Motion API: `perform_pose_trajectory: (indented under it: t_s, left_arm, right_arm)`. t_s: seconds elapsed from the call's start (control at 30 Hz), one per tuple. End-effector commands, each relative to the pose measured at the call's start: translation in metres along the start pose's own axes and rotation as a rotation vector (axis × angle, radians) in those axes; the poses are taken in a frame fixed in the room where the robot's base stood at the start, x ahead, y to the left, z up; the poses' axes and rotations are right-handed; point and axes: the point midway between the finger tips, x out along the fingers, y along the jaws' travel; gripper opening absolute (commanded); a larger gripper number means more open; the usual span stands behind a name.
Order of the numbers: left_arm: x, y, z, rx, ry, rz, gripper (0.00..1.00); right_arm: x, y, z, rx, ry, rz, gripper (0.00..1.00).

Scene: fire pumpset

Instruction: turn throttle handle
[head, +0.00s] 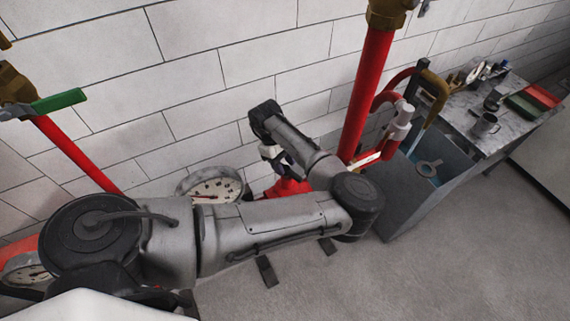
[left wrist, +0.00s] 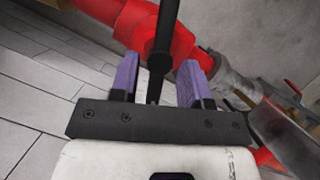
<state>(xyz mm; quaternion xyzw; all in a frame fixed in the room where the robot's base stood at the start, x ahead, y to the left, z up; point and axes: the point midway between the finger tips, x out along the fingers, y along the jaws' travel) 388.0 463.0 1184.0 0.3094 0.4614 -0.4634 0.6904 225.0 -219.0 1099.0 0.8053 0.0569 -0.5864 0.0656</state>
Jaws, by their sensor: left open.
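A black bar-like handle (left wrist: 163,42), which looks like the throttle handle, comes off a red pipe fitting (left wrist: 128,18) in the left wrist view. My left gripper (left wrist: 158,76) is open, with its two purple-padded fingers on either side of the handle's end. A gap shows on both sides of the handle, and I see no contact. In the head view my left gripper (head: 284,163) is low by the wall above red piping (head: 290,187), mostly hidden behind my own arm. The handle cannot be made out there. My right gripper is not in view.
A round white gauge (head: 214,186) sits left of the gripper. A vertical red pipe (head: 367,95) stands to its right. A green-handled brass valve (head: 58,103) is at far left. A grey workbench (head: 462,108) with a mug (head: 485,124) stands at right.

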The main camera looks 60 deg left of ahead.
Motion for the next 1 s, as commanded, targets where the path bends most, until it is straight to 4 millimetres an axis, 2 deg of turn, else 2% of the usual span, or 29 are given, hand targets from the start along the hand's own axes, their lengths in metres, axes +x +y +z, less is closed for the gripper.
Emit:
perform_pose_trajectory:
  t_s: [0.17, 0.47, 0.9, 1.0]
  left_arm:
    - [0.0083, 0.0001, 0.0002, 0.001, 0.0, 0.0, 0.43]
    - [0.0098, 0.0001, 0.0002, 0.001, 0.0, 0.001, 0.43]
    - [0.0094, 0.0, 0.0003, 0.001, 0.0, 0.001, 0.02]
    - [0.0094, 0.0, 0.0002, 0.0, 0.0, 0.0, 0.0]
  right_arm:
    - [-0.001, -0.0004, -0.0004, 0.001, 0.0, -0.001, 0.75]
    - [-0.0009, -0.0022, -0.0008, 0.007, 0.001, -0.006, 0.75]
    - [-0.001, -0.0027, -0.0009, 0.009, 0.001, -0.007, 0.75]
    - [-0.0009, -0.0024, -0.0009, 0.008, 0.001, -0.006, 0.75]
